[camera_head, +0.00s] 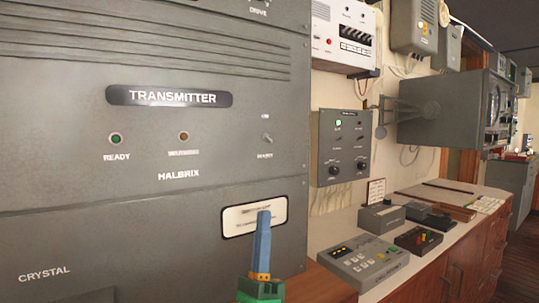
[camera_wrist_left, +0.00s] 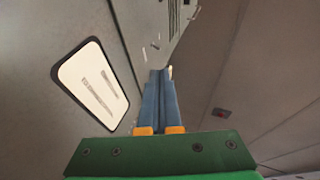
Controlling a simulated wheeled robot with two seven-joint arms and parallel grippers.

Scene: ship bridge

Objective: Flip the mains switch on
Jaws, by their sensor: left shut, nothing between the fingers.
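The grey transmitter cabinet (camera_head: 60,165) fills the left of the head view. A small metal toggle switch (camera_head: 266,138) sits on its right side, with a label above and a label below that looks like MAINS. I cannot tell its lever position for certain. My left gripper (camera_head: 264,214) is below the toggle and apart from it, in front of the white label plate (camera_head: 240,219). In the left wrist view its blue fingers (camera_wrist_left: 160,73) are together and empty, pointing along the panel beside the label plate (camera_wrist_left: 92,84). My right gripper is out of view.
The READY lamp (camera_head: 116,138) is green, and a brown lamp (camera_head: 183,135) sits left of the toggle. A smaller grey control panel (camera_head: 342,147) hangs to the right. A wooden desk (camera_head: 410,265) carries a grey keypad console (camera_head: 362,262). The panel face around the toggle is flat.

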